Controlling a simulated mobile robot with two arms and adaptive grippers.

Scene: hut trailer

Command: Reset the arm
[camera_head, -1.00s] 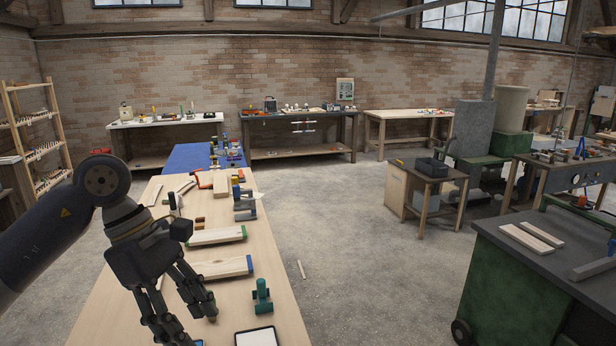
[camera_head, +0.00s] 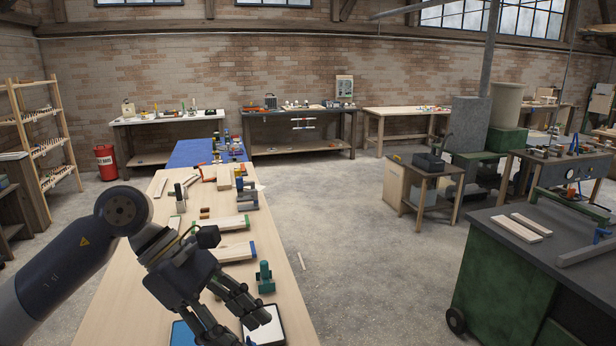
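My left arm comes in from the left over the long wooden workbench (camera_head: 110,318). My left gripper (camera_head: 252,332) hangs at the near end of the bench, fingers pointing down and to the right. Its fingers look spread apart with nothing seen between them. It overlaps a white tablet-like panel with a dark rim (camera_head: 278,330) in the picture; I cannot tell whether it touches it. A blue flat piece (camera_head: 183,334) lies to its left, partly hidden. My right arm and gripper are not in view.
On the bench are a green clamp-like tool (camera_head: 265,278) and wooden boards with coloured ends (camera_head: 228,224). A green cabinet with a dark top (camera_head: 500,280) stands at the right. The concrete floor (camera_head: 370,270) between them is mostly clear.

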